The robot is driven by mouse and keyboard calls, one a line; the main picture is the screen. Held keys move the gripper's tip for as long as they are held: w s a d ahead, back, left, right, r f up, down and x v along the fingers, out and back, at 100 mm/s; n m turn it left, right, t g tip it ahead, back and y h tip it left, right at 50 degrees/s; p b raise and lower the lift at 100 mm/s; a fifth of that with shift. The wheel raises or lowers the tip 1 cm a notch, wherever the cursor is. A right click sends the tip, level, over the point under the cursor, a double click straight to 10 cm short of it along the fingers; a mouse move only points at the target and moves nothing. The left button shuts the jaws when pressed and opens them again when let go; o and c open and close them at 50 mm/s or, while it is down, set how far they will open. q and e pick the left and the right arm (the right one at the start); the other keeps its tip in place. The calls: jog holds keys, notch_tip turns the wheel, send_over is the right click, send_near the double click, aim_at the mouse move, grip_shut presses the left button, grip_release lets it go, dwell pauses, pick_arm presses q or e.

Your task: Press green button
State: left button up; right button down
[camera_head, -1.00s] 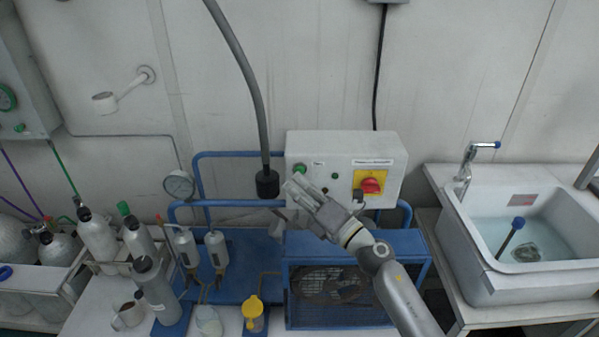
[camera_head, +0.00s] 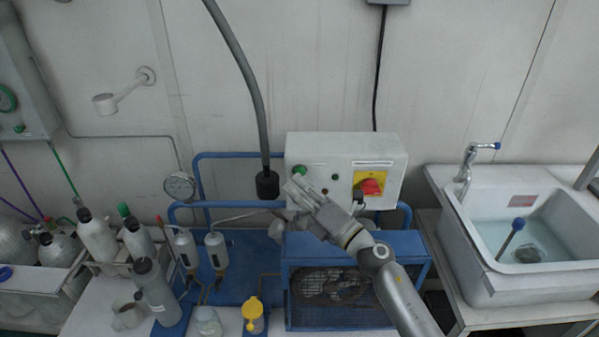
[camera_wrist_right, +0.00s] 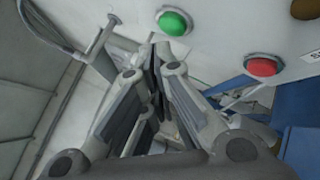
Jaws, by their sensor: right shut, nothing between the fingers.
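The green button (camera_head: 299,170) is on the front of the white control box (camera_head: 393,150), at its upper left. It also shows in the wrist view (camera_wrist_right: 173,22) as a domed green cap in a metal ring. My right gripper (camera_head: 291,187) is in front of the box, its fingertips just below and left of the button. In the wrist view my right gripper (camera_wrist_right: 160,52) is shut and empty, its tips slightly below the button in the picture, with no visible contact. My left gripper is out of view.
A red button (camera_wrist_right: 262,67) shows right of the green one in the wrist view. A red rotary switch (camera_head: 371,187) on a yellow plate is at the box's right. A grey hose with black end (camera_head: 267,185) hangs close left of my fingers. A blue-framed fan (camera_head: 330,283) stands below.

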jog(key=shift+w, duration=0.1)
jog(key=shift+w, duration=0.35)
